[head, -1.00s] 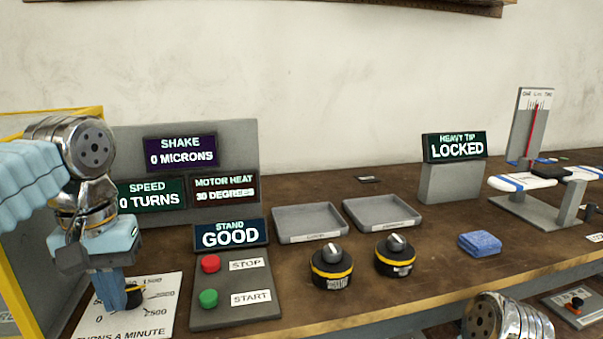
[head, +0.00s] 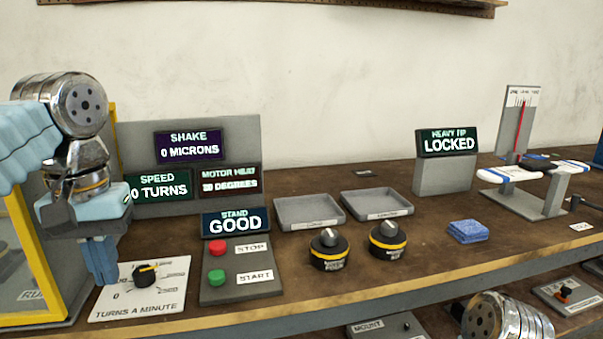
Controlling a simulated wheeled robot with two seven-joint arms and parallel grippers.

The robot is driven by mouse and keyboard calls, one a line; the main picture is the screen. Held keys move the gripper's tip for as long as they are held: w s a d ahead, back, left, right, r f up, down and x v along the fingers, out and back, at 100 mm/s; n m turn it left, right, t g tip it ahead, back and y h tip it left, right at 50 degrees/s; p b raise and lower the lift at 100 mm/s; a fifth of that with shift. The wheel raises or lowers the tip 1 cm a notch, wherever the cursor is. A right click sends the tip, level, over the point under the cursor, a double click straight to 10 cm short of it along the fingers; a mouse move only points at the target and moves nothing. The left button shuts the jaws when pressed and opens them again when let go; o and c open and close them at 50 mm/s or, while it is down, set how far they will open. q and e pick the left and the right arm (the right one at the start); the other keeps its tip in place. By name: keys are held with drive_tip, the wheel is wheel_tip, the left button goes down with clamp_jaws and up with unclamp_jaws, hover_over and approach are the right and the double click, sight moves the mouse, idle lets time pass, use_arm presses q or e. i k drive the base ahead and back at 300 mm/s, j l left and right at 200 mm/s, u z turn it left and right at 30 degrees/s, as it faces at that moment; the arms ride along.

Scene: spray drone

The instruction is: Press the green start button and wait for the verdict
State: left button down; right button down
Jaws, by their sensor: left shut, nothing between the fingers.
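The green start button (head: 217,277) sits on a grey panel (head: 240,293) beside its START label. The red stop button (head: 218,249) is just behind it. The stand display (head: 235,222) reads GOOD. The speed display (head: 158,187) reads 0 TURNS and the shake display (head: 188,146) reads 0 MICRONS. The motor heat display (head: 230,181) is blurred. My left gripper (head: 104,284) is shut and empty, pointing down over the left side of the dial card, left of the green button and apart from it. My right arm shows at the lower right; its fingers are out of view.
A speed dial (head: 145,274) stands on a white card. Two grey trays (head: 310,226) (head: 376,216), two black-and-yellow knobbed pucks (head: 328,250) (head: 387,240) and a blue cloth (head: 467,231) lie to the right. A display reading LOCKED (head: 447,142) stands behind. A yellow-framed enclosure (head: 35,262) is at left.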

sight(217, 277)
drive_tip(key=k, duration=0.85)
